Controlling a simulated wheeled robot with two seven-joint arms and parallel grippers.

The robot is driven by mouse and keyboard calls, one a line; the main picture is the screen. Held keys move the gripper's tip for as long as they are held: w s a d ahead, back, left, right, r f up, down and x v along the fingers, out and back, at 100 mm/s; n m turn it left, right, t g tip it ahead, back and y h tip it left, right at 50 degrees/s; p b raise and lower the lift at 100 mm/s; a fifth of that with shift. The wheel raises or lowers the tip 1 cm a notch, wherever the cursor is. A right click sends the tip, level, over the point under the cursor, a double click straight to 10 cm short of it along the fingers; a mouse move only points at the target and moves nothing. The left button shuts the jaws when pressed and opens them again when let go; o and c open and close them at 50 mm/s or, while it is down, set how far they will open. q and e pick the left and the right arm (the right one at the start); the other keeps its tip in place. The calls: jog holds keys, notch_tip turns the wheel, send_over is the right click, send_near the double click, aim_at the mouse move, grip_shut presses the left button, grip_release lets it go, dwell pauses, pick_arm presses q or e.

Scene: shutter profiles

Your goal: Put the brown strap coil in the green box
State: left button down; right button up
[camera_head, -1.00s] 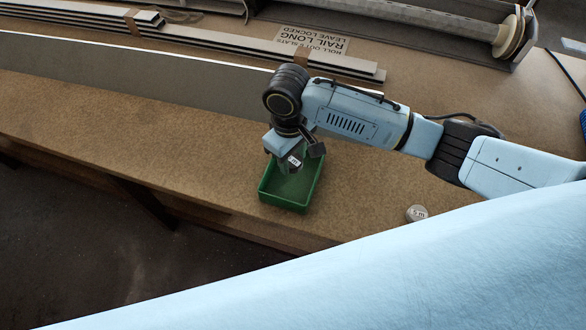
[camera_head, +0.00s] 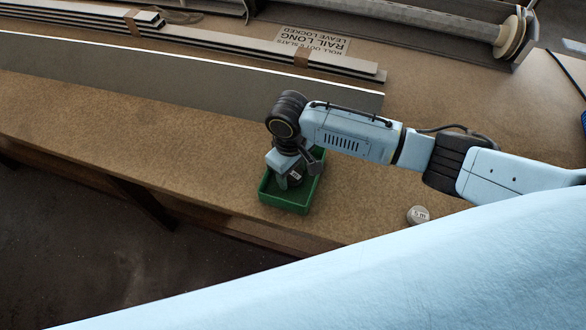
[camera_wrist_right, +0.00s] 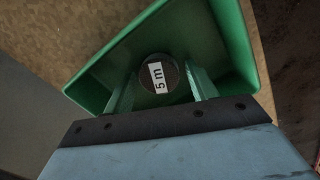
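The brown strap coil (camera_wrist_right: 160,80) is dark and round, with a white "5 m" label facing the right wrist camera. My right gripper (camera_wrist_right: 162,84) has one finger on each side of it, with the fingertips against its edges. Coil and fingers are down within the walls of the green box (camera_wrist_right: 233,45). In the head view, the green box (camera_head: 285,206) stands on the bench near its front edge, and my right gripper (camera_head: 297,175) points down into it. Whether the coil touches the box floor is hard to tell. My left gripper is out of view.
A pale grey coil (camera_head: 418,215) with a "5 m" label lies on the bench to the right. A long grey profile (camera_head: 200,85) lies behind the box. Slats (camera_head: 330,63), a sign (camera_head: 312,40) and a roller (camera_head: 440,20) lie farther back.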

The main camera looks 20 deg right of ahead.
jog(key=shift+o, duration=0.4)
jog(key=shift+r, duration=0.1)
notch_tip(320, 180, up, 12)
jog(key=p, duration=0.1)
jog(key=shift+w+a, duration=0.2)
jog(key=shift+w, duration=0.15)
